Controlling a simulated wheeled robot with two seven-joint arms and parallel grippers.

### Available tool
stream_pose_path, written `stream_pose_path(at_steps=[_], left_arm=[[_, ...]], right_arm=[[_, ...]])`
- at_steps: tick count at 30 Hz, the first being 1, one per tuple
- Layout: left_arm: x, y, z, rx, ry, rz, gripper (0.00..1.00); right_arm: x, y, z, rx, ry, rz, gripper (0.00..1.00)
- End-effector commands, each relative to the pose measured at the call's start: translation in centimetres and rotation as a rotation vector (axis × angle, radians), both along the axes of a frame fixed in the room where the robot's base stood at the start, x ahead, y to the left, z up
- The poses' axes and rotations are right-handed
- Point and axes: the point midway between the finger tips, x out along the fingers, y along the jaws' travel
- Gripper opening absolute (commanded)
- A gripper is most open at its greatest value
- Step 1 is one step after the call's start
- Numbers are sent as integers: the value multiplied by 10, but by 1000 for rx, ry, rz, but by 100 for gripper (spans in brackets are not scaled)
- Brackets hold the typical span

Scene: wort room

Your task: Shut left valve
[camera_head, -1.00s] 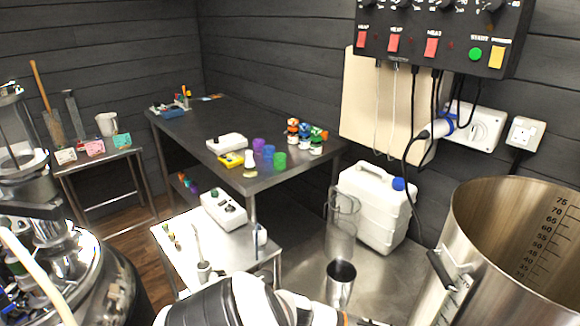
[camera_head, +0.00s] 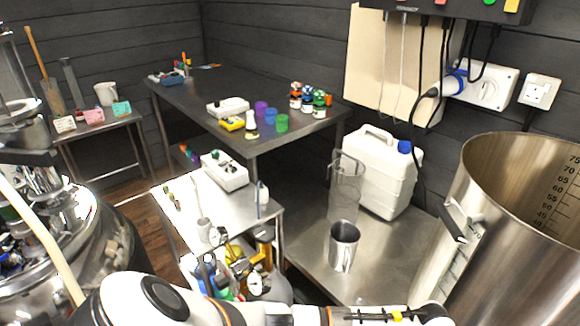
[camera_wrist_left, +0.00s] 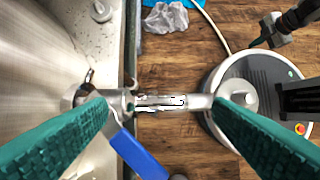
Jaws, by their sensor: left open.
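In the left wrist view, a steel valve (camera_wrist_left: 160,103) on a short horizontal pipe sits between my fingers, next to the large steel vessel wall. Its blue lever (camera_wrist_left: 138,154) slants down to the right, below the pipe. My left gripper (camera_wrist_left: 160,108) has two green ribbed fingers spread wide, one on each side of the valve, with nothing held. Whether a finger touches the valve cannot be told. In the head view my left arm runs along the bottom edge toward the steel kettle (camera_head: 500,240); its fingers and the valve cannot be made out there. My right gripper is not in view.
A steel table (camera_head: 300,225) carries a white canister (camera_head: 375,170) and a steel cup (camera_head: 343,247) beside the kettle. Gauges and bottles (camera_head: 245,275) stand close behind my arm. Wooden floor (camera_wrist_left: 165,60) shows below the valve.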

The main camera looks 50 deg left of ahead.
Motion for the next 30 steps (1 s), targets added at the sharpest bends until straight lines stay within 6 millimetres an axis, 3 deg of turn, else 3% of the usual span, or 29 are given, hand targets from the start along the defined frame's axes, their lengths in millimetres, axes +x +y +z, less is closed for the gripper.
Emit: stream_pose_path(at_steps=[11,21,30], left_arm=[[2,19,45,-1,-4,1,75],[2,45,107,0,-5,0,75],[-16,-10,90,-459,9,-79,75]], right_arm=[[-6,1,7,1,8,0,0],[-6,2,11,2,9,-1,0],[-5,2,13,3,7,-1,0]])
